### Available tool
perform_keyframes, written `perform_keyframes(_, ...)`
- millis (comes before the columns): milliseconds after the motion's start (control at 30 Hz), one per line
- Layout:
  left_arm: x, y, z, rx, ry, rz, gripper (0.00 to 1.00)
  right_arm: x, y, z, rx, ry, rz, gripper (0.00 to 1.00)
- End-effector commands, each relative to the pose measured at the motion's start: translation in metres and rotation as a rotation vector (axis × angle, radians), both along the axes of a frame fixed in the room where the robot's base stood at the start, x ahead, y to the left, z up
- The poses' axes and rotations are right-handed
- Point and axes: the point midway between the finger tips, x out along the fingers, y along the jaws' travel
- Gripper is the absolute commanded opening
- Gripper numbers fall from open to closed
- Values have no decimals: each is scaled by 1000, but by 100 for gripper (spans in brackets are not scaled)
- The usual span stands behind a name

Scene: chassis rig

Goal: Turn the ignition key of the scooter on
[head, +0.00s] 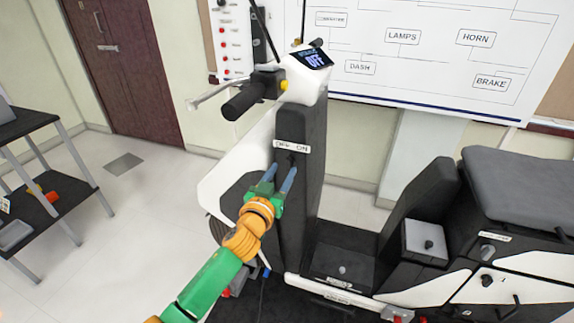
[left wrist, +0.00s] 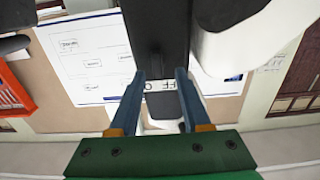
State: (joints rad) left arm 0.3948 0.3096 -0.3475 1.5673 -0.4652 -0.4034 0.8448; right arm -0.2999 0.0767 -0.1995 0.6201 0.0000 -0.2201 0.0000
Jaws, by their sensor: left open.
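The scooter's dark front column (head: 302,205) carries a white label (head: 291,147) reading OFF and ON, partly hidden by dark parts. The ignition key is at most a small dark shape just below the label, and I cannot make it out clearly. The dash display (head: 312,59) reads OFF. My left gripper (head: 281,173) is open, with its two blue fingers pointing up at the column just below the label. In the left wrist view, the open fingers (left wrist: 160,76) frame the dark column and part of the label (left wrist: 165,85). Nothing shows held between them. My right gripper is out of view.
The handlebar grip (head: 243,101) juts left above my left arm. The scooter seat (head: 520,183) stands at the right. A shelf rack (head: 50,205) is at the far left. A wiring board (head: 430,50) hangs behind. The floor between rack and scooter is mostly free.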

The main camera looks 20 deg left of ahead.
Motion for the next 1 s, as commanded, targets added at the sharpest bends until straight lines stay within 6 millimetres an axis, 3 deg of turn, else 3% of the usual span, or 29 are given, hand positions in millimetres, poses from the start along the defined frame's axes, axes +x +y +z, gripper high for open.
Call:
perform_keyframes(200,26,-1,-1,-1,1,-1,48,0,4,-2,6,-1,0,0)
perform_keyframes(533,31,-2,-1,-1,2,-2,48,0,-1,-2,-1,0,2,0)
perform_keyframes(567,31,-2,-1,-1,2,-2,45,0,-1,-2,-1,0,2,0)
perform_keyframes(733,31,-2,-1,-1,3,-2,0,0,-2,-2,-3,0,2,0)
perform_keyframes(1000,31,-2,-1,11,3,-2,0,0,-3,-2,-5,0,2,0)
